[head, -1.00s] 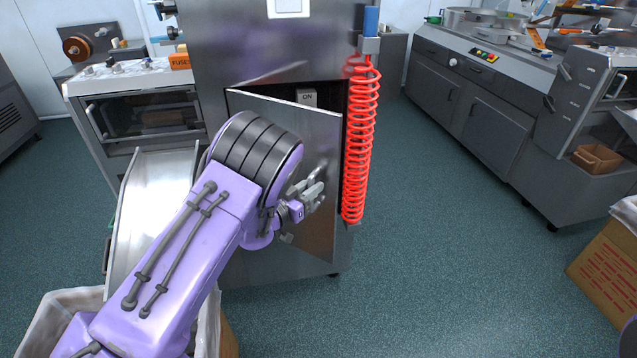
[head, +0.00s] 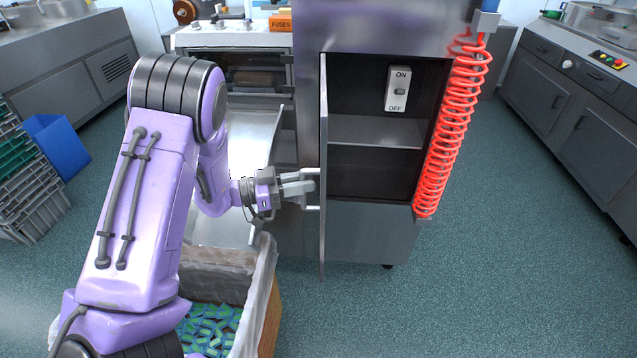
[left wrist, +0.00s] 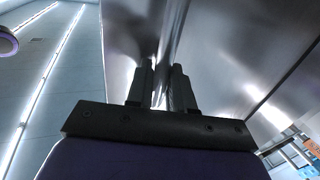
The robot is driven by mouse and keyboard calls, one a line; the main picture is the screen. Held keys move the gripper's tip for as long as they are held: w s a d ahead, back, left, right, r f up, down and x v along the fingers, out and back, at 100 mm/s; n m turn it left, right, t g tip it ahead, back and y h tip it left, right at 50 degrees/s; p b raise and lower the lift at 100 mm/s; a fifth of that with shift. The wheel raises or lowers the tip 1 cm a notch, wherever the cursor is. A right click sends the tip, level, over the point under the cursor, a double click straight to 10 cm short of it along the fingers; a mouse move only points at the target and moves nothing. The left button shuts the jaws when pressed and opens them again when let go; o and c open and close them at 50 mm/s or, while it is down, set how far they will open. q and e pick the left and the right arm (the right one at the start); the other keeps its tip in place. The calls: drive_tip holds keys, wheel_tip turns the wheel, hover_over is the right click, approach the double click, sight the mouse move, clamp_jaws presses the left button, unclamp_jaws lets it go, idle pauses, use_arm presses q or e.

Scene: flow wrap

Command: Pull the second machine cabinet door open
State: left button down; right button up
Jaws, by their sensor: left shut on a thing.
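The cabinet door (head: 323,230) of the steel machine is swung wide open and shows nearly edge-on in the head view. Its bar handle (head: 311,207) is on the door's left face. My left gripper (head: 308,187) is shut on the handle, with its arm coming in from the left. The left wrist view shows the two fingers (left wrist: 160,85) close together against the shiny door panel (left wrist: 215,50); the handle is hard to make out there. Inside the cabinet are a shelf (head: 375,131) and a white ON/OFF switch (head: 398,89). My right gripper is not in view.
A red coiled hose (head: 452,125) hangs at the cabinet's right edge. A steel chute (head: 245,150) and a lined box (head: 262,300) of small green-blue packets stand left of the door. A blue bin (head: 57,146) is farther left. The floor in front right is clear.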

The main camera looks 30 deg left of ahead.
use_arm(q)
drive_tip(key=shift+s+a+r, duration=0.1)
drive_tip(key=shift+s+a, duration=0.05)
drive_tip(key=shift+a, duration=0.35)
drive_tip(key=shift+s+a+r, duration=0.1)
drive_tip(key=shift+a, duration=0.35)
drive_tip(key=c, duration=1.2)
unclamp_jaws()
drive_tip(key=shift+o, duration=0.2)
drive_tip(key=shift+w+d+f, duration=0.1)
drive_tip(key=shift+f, duration=0.05)
drive_tip(key=b+v, duration=0.1)
drive_tip(key=v, duration=0.9)
